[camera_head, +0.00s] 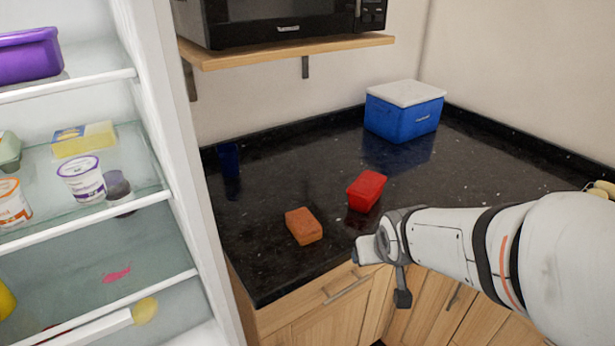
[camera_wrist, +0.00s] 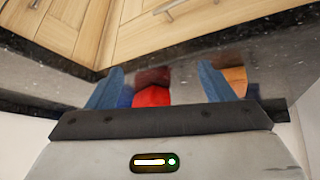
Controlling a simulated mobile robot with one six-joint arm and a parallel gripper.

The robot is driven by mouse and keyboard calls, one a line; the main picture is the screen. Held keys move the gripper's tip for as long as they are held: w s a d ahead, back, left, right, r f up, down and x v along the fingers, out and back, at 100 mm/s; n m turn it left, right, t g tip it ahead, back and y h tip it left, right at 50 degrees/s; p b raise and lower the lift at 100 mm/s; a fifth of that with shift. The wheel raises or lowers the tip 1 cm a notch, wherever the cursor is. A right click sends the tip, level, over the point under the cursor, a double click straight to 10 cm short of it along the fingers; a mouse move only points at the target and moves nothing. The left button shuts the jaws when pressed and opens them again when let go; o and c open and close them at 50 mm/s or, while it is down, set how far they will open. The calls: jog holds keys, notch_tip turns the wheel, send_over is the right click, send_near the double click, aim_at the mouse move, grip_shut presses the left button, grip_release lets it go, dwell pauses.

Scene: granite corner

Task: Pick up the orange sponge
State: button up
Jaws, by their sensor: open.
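The orange sponge (camera_head: 304,226) is a small block lying flat on the black granite counter, near its front edge. My gripper (camera_head: 378,262) is to the right of the sponge, near the counter's front edge, and apart from it. In the wrist view my gripper (camera_wrist: 160,78) shows two blue fingers spread apart with nothing held. The sponge also shows in the wrist view (camera_wrist: 236,76), partly hidden behind the right finger and outside the gap. A red box (camera_wrist: 152,96) appears in the gap between the fingers, beyond them.
The red box (camera_head: 366,190) stands behind and right of the sponge. A blue cooler (camera_head: 402,118) with a white lid stands at the back. A dark blue cup (camera_head: 229,158) is at the back left. An open fridge (camera_head: 172,150) borders the counter's left. A microwave (camera_head: 280,24) sits on a shelf above.

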jog(key=shift+o, duration=0.5)
jog(key=w+a+f+n+t+y, duration=0.1)
jog(key=w+a+t, duration=0.1)
jog(key=w, duration=0.3)
jog(key=shift+w+a+f+n+y, duration=0.25)
jog(key=shift+a+f+n+y, duration=0.05)
jog(key=shift+a, duration=0.6)
jog(key=n+t+y, duration=0.2)
jog(key=t+y, duration=0.1)
jog(key=y, duration=0.1)
send_near(306, 223)
jog(key=w, duration=0.1)
jog(key=w+f, duration=0.1)
jog(key=w, duration=0.1)
jog(key=shift+f, duration=0.25)
jog(key=shift+a+r+n+y+p, duration=0.1)
jog(key=shift+a+n+y+p, duration=0.25)
jog(key=shift+a+y, duration=0.2)
jog(key=shift+w+a+p, duration=0.35)
jog(key=shift+w+p, duration=0.15)
jog(key=shift+w, duration=0.05)
jog(key=shift+f+p+x, duration=0.2)
jog(key=shift+p+x, duration=0.2)
jog(key=shift+x, duration=1.25)
jog(key=shift+f+p+x, duration=0.25)
jog(key=shift+p+x, duration=0.15)
jog(key=shift+x, duration=1.3)
jog(key=shift+s+d, duration=0.15)
jog(key=shift+c, duration=0.5)
jog(key=c, duration=0.9)
